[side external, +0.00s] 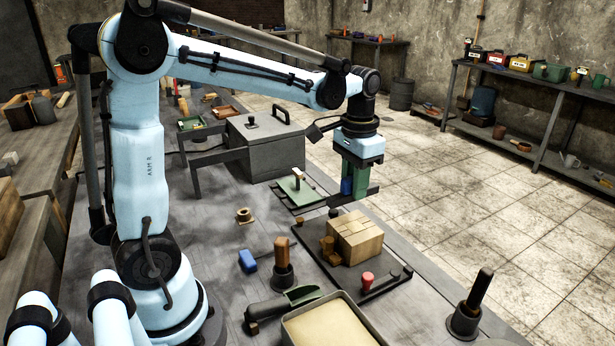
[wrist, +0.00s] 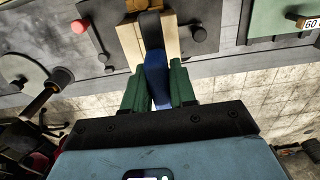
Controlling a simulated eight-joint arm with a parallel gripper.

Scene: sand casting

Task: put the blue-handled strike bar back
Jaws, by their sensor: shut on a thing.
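My gripper (side external: 353,192) hangs over the far right part of the bench, its green fingers shut on the blue handle of the strike bar (side external: 346,187). In the wrist view the blue handle (wrist: 157,80) lies between the green fingers (wrist: 152,88), and the dark bar (wrist: 150,25) runs away from it, across the pale wooden blocks in that picture. In the side view the bar looks held above the bench, beyond the wooden block stack (side external: 355,240). The handle is partly hidden by the fingers. I cannot tell the exact height.
A dark board (side external: 375,290) carries the wooden blocks, a red knob (side external: 367,278) and dark pegs. A green plate (side external: 297,191) lies left of my gripper, before a grey lidded box (side external: 265,150). A sand-filled tray (side external: 330,325) and wooden-handled tool (side external: 283,257) stand nearer. A blue-ended tool (side external: 248,260) lies left.

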